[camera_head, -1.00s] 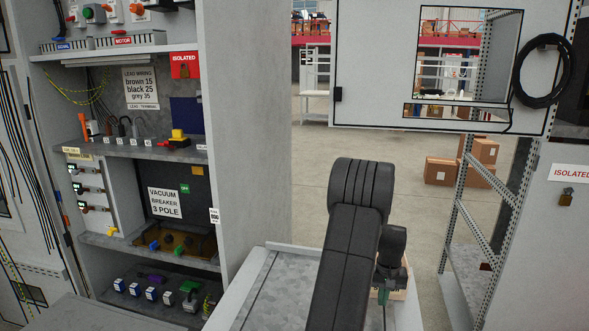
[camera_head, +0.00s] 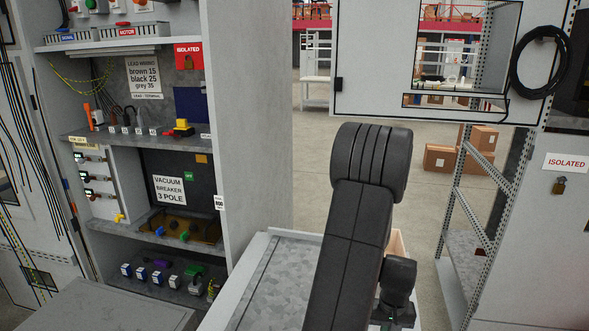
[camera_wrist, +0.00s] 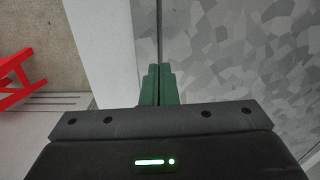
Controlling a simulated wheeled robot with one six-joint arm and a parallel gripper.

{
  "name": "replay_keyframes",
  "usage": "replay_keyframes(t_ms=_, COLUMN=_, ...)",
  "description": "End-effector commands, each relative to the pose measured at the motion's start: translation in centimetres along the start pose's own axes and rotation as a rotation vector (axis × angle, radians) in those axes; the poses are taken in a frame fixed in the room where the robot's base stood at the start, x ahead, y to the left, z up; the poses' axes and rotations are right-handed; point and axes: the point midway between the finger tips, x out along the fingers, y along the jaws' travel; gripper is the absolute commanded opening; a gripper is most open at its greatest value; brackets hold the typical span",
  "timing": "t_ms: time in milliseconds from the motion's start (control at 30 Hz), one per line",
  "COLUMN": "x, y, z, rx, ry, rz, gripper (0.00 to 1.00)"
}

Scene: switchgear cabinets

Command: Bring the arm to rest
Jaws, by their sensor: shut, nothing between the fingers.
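My arm rises in the middle of the head view, folded over the grey-topped surface in front of me. My gripper (camera_wrist: 160,86) shows in the wrist view, with its two green fingers together and nothing between them. It points over the edge of a mottled grey metal panel (camera_wrist: 245,60). In the head view the fingers are hidden behind or below the arm.
An open switchgear cabinet (camera_head: 250,120) with loaded shelves stands at the left. A grey metal top (camera_head: 275,275) lies under my arm. A perforated rack (camera_head: 470,205) and a cabinet with a padlock (camera_head: 559,186) stand at the right. A red frame (camera_wrist: 20,78) shows in the wrist view.

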Motion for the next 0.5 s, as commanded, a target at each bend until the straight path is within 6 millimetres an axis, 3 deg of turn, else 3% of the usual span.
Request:
replay_keyframes(t_ms=400, x=0.3, y=0.0, z=8.5, rx=0.003, ry=0.000, rz=0.001, gripper=0.00)
replay_keyframes(t_ms=500, x=-0.8, y=0.0, z=9.2, rx=0.000, ry=0.005, rz=0.002, gripper=0.00)
